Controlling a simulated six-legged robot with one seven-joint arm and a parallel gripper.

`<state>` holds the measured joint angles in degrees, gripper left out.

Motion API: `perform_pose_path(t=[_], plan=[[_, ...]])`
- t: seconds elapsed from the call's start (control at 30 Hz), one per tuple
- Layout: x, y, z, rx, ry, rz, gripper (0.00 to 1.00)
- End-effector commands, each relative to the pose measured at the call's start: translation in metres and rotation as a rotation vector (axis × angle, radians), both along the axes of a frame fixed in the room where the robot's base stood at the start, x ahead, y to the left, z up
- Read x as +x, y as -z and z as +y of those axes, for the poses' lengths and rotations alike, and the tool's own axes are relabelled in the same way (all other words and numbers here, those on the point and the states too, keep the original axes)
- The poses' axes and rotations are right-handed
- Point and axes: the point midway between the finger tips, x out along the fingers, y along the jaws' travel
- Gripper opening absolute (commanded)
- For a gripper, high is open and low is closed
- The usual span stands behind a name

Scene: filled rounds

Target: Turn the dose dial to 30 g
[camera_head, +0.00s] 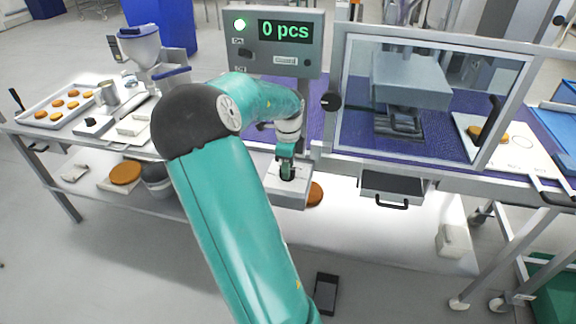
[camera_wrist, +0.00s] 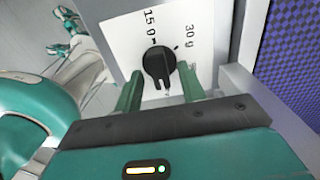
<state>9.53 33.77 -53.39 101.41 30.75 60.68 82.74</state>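The dose dial (camera_wrist: 158,62) is a black knob on a white plate (camera_wrist: 120,35) in the wrist view. The plate carries the marks "15 g" (camera_wrist: 152,20) and "30 g" (camera_wrist: 190,38). The knob's raised bar runs toward my gripper, with a small pale tip at its near end; I cannot tell for sure which end is the pointer. My gripper (camera_wrist: 160,76) is open, with one green finger on each side of the knob's near end and gaps showing. In the head view, my gripper (camera_head: 287,165) is over the dial's grey box (camera_head: 291,196); the knob is mostly hidden there.
A drawer (camera_head: 391,187) is below. A patty tray (camera_head: 58,108) stands at left.

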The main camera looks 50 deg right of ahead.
Motion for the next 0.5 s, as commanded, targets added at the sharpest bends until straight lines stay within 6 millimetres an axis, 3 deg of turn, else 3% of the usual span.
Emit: perform_pose_path(t=[0.27, 0.5], plan=[[0.0001, 0.0028, 0.0002, 0.0, 0.0, 0.0, 0.4], [0.0001, 0.0025, 0.0003, 0.0, 0.0, 0.0, 0.0]])
